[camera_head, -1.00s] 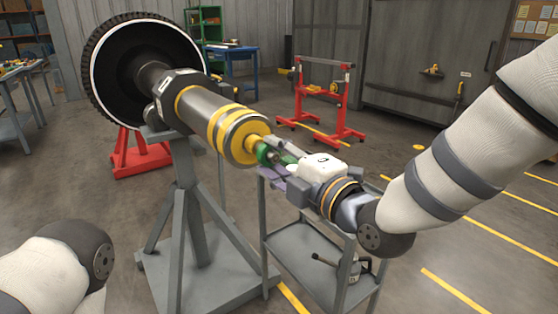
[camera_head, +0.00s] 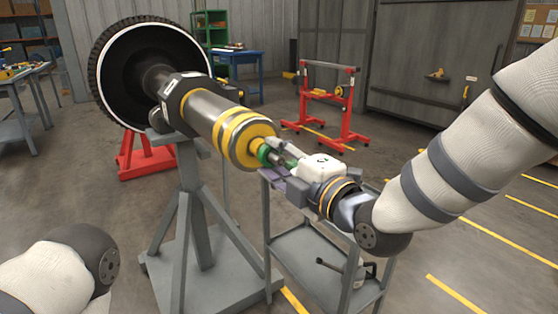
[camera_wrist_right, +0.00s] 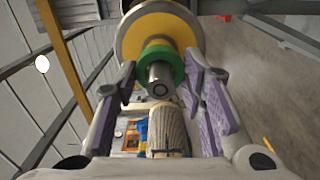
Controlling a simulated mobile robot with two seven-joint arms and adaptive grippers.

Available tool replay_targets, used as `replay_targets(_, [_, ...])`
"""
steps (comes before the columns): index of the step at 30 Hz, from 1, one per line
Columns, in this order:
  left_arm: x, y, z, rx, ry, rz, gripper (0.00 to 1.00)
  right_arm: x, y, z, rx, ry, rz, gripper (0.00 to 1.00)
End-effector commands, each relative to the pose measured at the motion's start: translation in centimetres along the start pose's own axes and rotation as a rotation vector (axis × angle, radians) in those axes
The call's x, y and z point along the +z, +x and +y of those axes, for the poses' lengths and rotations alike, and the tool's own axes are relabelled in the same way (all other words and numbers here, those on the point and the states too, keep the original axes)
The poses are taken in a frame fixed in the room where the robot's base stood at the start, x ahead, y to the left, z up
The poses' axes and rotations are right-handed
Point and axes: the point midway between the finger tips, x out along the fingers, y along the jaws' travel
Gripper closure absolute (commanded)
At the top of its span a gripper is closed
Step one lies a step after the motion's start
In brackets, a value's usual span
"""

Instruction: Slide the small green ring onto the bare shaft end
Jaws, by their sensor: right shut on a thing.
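The small green ring (camera_head: 264,152) sits around the grey shaft end at the near end of the rotor (camera_head: 208,117), close to the yellow collar. In the right wrist view the ring (camera_wrist_right: 168,72) encircles the shaft, and the bare shaft tip (camera_wrist_right: 160,80) pokes out of it toward the camera. My right gripper (camera_head: 279,158) reaches in from the right and is shut on the ring, its purple-padded fingers on either side of the shaft (camera_wrist_right: 160,68). Whether the ring touches the yellow face (camera_wrist_right: 150,28) is hard to tell. My left gripper is out of view.
A grey stand (camera_head: 190,190) carries the rotor, with a big black-rimmed wheel (camera_head: 112,60) at its far end. A grey cart (camera_head: 310,250) stands below my right gripper. A red stand (camera_head: 347,120) is farther back. Open floor lies to the right.

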Motion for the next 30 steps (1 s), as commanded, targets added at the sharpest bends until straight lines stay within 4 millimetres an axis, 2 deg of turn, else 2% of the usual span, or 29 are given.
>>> replay_targets(12, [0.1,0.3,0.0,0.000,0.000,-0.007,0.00,0.0,1.2,0.1,0.002,0.001,0.001,0.87])
replay_targets(22, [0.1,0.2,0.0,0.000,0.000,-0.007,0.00,0.0,1.2,0.1,0.002,0.001,0.000,0.87])
replay_targets(23, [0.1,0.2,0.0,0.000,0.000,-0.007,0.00,0.0,1.2,0.1,0.002,0.001,0.000,0.61])
replay_targets(25, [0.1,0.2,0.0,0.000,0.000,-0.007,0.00,0.0,1.2,0.1,0.002,0.001,0.000,0.45])
replay_targets(26, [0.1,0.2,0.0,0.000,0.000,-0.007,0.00,0.0,1.2,0.1,0.002,0.001,0.000,0.39])
replay_targets(30, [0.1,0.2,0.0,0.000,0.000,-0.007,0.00,0.0,1.2,0.1,0.002,0.001,0.000,0.39])
